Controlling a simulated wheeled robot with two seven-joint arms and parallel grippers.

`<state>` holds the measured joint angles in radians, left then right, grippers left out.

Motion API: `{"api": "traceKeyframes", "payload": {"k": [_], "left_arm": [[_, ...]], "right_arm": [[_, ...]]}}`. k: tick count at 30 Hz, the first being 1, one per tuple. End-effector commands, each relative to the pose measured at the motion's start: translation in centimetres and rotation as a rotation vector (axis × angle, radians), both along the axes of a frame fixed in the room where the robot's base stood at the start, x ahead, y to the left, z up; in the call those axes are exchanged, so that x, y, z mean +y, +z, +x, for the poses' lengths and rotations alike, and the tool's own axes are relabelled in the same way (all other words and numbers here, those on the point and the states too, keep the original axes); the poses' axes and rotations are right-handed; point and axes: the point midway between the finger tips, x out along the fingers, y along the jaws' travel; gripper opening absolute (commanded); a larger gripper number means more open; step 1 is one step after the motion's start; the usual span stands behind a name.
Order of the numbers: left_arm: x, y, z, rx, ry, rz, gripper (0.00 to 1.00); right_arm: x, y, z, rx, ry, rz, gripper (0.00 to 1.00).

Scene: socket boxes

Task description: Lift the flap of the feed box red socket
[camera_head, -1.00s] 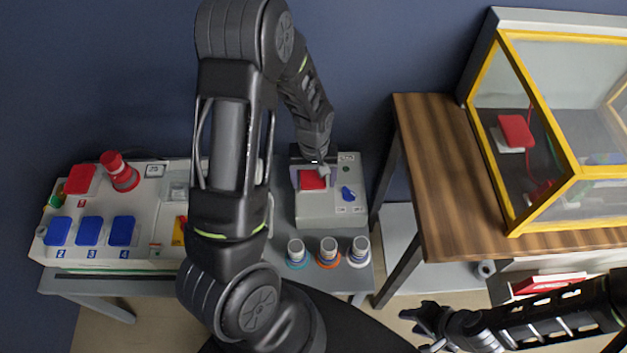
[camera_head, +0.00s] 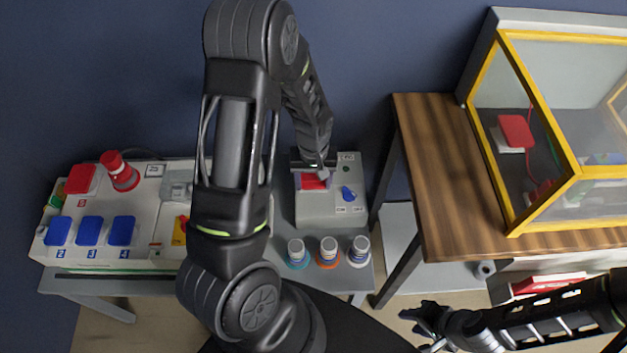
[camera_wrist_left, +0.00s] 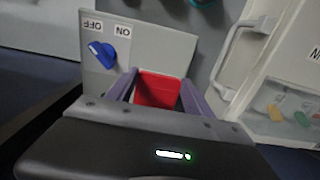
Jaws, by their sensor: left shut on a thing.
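The feed box (camera_head: 330,213) is a pale grey box on the low grey table, with a red socket flap (camera_head: 314,182) and a blue knob (camera_head: 348,193) on top. My left gripper (camera_head: 314,173) is down at the flap, its two purple-grey fingers on either side of it and shut on it. In the left wrist view the red flap (camera_wrist_left: 158,90) shows between the fingers, and the blue knob (camera_wrist_left: 102,53) sits beside it near the ON and OFF labels. How far the flap is raised is hard to tell. My right gripper (camera_head: 424,320) is low at the right, away from the box; its jaw state is unclear.
A long pale panel (camera_head: 140,258) with blue and red socket covers stands left of the feed box. Three capped plugs (camera_head: 328,252) stand in front of it. A wooden table (camera_head: 445,185) with a yellow-framed clear case (camera_head: 510,130) is at the right.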

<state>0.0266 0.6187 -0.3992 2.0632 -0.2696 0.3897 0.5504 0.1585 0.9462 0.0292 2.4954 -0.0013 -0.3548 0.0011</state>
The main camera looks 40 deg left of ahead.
Motion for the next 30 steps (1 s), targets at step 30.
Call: {"api": "traceKeyframes", "payload": {"k": [30], "left_arm": [[0.27, 0.72, 0.34, 0.063, 0.003, -0.049, 0.00]], "right_arm": [[0.00, -0.02, 0.00, 0.000, 0.000, 0.000, 0.36]]}}
